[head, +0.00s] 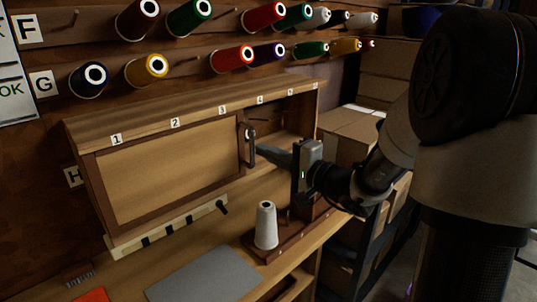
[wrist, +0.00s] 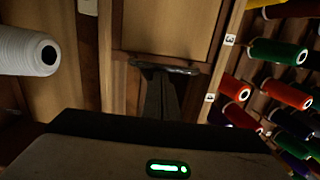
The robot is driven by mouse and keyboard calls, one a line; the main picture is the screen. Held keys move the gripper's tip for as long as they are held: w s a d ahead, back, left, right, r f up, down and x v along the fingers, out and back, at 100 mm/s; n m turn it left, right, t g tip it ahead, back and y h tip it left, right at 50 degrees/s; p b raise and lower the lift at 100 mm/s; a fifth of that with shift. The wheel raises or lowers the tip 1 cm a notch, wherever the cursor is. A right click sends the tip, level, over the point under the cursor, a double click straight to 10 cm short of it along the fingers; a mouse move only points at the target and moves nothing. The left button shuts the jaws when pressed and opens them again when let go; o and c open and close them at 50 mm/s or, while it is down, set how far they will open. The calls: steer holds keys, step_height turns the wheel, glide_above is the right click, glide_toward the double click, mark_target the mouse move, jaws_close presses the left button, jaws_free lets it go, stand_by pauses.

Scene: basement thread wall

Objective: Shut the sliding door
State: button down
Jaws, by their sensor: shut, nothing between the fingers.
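The sliding door (head: 170,175) is a light wood panel with a brown frame in the low wooden cabinet. It covers the left part of the front, under labels 1 to 3. The right part, under labels 4 and 5, is an open dark gap (head: 285,120). A dark upright handle (head: 250,145) is on the door's right edge; it also shows in the wrist view (wrist: 165,69). My gripper (head: 260,150) is shut and empty, its fingertips at the handle from the right side. In the wrist view its fingers (wrist: 161,90) reach the handle; I cannot tell whether they touch.
A white thread cone (head: 266,226) stands on a wooden base below my gripper. Colored spools (head: 232,58) hang on pegs above the cabinet. A strip with dark pegs (head: 165,230) runs under the door. Cardboard boxes (head: 350,132) stand at right.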

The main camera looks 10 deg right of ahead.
steer(key=shift+s+a+f, duration=0.1)
steer(key=shift+a, duration=0.3)
steer(key=shift+d, duration=0.1)
